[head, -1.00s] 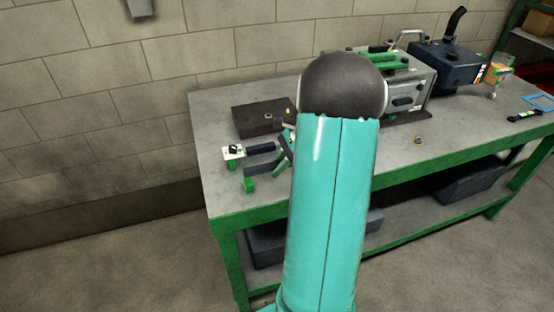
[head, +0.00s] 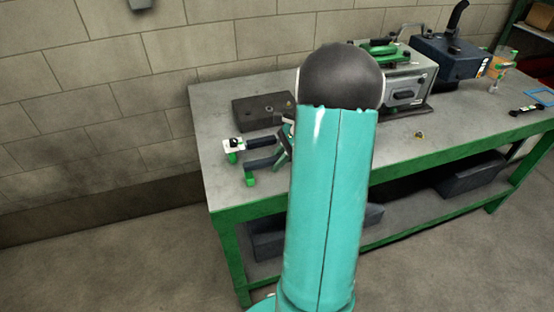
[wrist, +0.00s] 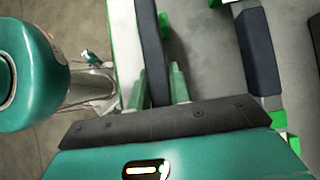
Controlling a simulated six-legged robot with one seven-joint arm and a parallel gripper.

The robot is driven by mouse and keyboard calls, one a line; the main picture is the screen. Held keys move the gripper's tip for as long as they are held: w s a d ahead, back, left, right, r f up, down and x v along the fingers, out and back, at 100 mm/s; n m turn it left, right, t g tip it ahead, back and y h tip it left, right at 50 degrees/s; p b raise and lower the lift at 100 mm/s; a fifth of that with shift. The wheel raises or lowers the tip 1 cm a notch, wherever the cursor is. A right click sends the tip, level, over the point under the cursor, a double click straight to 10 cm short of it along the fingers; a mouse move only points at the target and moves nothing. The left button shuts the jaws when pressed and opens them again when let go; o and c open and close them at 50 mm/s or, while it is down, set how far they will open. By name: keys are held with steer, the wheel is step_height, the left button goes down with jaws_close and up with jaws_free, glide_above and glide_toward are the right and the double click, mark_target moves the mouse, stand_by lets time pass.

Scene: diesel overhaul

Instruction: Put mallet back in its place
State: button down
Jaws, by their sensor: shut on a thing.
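My gripper (wrist: 160,88) is shut on a dark handle (wrist: 154,40), which I take to be the mallet's. The handle runs up out of the wrist view, so its far end is hidden there. In the head view, my gripper (head: 285,158) is over the left part of the bench, partly behind my arm. A dark bar (head: 263,163) with a green end (head: 250,181) sticks out to its left. I cannot tell whether it touches the bench. The mallet's place cannot be made out for certain.
A second dark bar (head: 260,143) lies beside the first, with a white and green piece (head: 234,147) at its left end. A dark block (head: 258,110) stands behind on the grey bench (head: 215,185). A grey machine (head: 408,82) stands at the back. The bench's right front is mostly clear.

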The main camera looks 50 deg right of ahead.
steer(key=shift+f, duration=0.9)
steer(key=c, duration=1.2)
jaws_free()
